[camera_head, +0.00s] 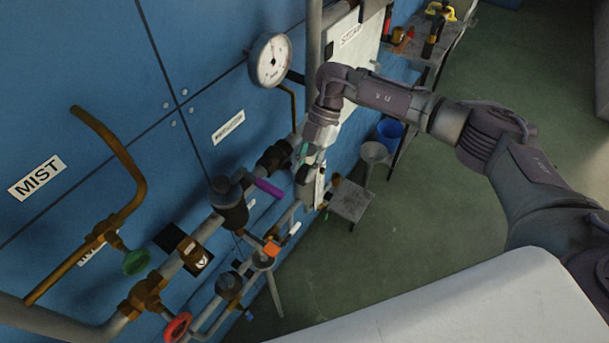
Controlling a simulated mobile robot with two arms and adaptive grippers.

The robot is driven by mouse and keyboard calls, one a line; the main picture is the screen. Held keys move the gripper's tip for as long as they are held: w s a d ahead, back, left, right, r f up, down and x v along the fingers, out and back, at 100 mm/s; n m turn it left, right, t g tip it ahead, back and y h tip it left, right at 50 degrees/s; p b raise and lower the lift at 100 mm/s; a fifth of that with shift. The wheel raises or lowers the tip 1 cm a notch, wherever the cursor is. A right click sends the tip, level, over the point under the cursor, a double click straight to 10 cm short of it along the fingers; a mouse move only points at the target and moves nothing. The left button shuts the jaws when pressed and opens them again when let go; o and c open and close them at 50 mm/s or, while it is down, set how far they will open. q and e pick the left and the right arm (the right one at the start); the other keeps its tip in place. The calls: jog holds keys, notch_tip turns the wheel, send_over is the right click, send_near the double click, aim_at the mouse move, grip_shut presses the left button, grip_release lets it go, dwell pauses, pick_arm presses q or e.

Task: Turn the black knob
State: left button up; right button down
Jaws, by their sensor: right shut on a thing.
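My right gripper (309,160) reaches in from the right and points down beside the pipework on the blue wall. It is shut on a small dark part (304,178) that looks like the black knob. The fingers and wrist hide much of this part, so its turn angle cannot be told. A black round valve body (228,205) with a purple lever (268,187) sits on the pipe to the left of the gripper. My left gripper is not in view.
A round gauge (270,60) hangs above. A green knob (137,262), a red handwheel (178,326) and an orange handle (271,248) sit along the lower pipes. A small grey table (352,202) and a blue bucket (389,132) stand behind. Green floor lies open to the right.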

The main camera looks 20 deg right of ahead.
aim_at(308, 165)
jog(key=g+y+b, duration=0.1)
jog(key=b, duration=0.1)
jog(key=g+y+b, duration=0.1)
jog(key=b, duration=0.1)
jog(key=g+y+b, duration=0.1)
jog(key=y, duration=0.1)
jog(key=shift+w+d+f+b, duration=0.35)
jog(key=shift+f+b, duration=0.05)
jog(key=shift+d+r+g+y+b, duration=0.15)
jog(key=shift+g+y+b, duration=0.5)
jog(key=shift+b, duration=0.45)
jog(key=c, duration=1)
grip_release()
jog(key=shift+c, duration=0.2)
jog(key=shift+r, duration=0.15)
notch_tip(308, 165, up, 10)
jog(key=shift+f, duration=0.15)
